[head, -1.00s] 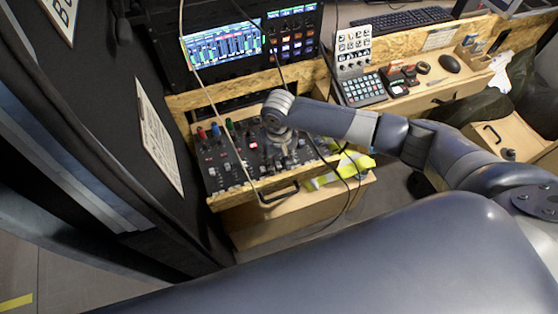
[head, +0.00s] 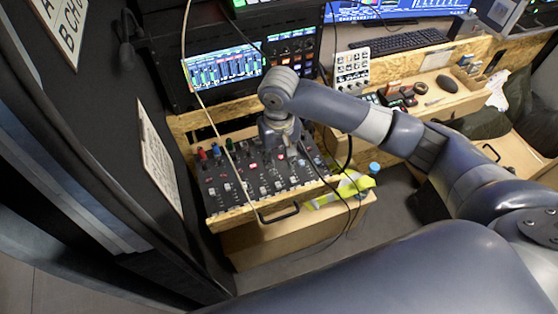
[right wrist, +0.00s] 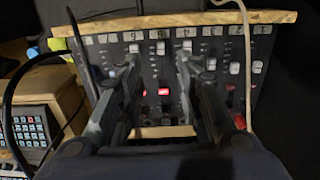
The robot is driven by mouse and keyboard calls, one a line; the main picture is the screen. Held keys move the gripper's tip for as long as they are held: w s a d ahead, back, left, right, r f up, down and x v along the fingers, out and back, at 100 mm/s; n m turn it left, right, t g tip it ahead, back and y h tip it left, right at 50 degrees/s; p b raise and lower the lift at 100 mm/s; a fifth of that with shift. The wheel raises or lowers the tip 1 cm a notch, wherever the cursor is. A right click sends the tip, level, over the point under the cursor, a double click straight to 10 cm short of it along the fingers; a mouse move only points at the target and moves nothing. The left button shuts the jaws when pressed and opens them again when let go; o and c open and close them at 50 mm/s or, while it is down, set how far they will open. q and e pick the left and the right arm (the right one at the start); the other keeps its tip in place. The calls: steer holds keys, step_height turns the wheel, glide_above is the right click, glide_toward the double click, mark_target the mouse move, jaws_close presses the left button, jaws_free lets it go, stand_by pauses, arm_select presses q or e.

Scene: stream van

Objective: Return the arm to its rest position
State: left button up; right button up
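My right arm (head: 400,133) reaches in from the right in the head view. Its gripper (head: 285,145) points down over the mixer panel (head: 222,180) with its knobs and sliders. In the right wrist view the two fingers of the right gripper (right wrist: 158,62) are apart, with nothing seen between them but the panel behind. The mixer also shows in the wrist view (right wrist: 215,75), with its wooden edge at the top. I cannot tell the exact height of the fingertips above the panel. My left gripper is not in view.
Thin cables hang across the mixer. Behind it stand a rack with a lit screen (head: 225,68), a button panel (head: 353,68) and a keyboard (head: 398,41). A yellow item (head: 340,190) and a blue-capped object (head: 374,168) lie right of the mixer. A dark wall (head: 110,130) closes the left.

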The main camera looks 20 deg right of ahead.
stand_by(0.3)
steer(key=s+a+f+n+t+y, duration=0.2)
steer(key=s+a+f+n+y, duration=0.15)
steer(key=s+a, duration=0.6)
steer(key=s+d+f+m+t+h, duration=0.1)
steer(key=s+d+m+t+h, duration=0.15)
steer(key=s+d, duration=1.05)
step_height(320, 180, down, 29)
steer(key=s+d+g+b, duration=0.1)
steer(key=d+g+b, duration=0.1)
steer(key=s+d+f+n+g+h+b, duration=0.1)
steer(key=s+d+f, duration=0.2)
steer(key=s+f, duration=1.3)
steer(key=shift+s+f, duration=0.3)
steer(key=shift+f, duration=0.1)
